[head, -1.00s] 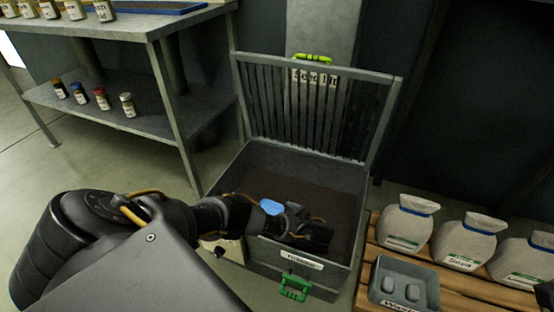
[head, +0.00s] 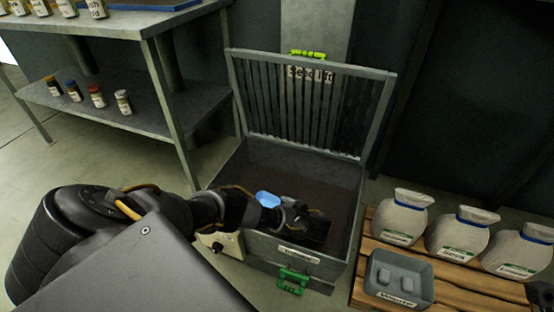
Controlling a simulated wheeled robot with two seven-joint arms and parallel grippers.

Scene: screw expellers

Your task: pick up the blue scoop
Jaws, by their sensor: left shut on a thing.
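The blue scoop (head: 267,199) shows as a small blue patch inside the grey seed bin (head: 252,169), just behind my left wrist. The rest of it is hidden by my arm. My left gripper (head: 318,232) is down in the front part of the bin, above or at the dark contents. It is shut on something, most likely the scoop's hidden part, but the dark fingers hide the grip. A small piece of my right arm shows at the lower right edge; its gripper cannot be made out.
The bin's slatted lid (head: 310,100) stands open at the back. A green latch (head: 292,281) is on the bin's front. White sacks (head: 403,217) and a grey tray (head: 398,279) with two blocks sit on a wooden pallet at right. A metal shelf (head: 115,110) with jars stands at left.

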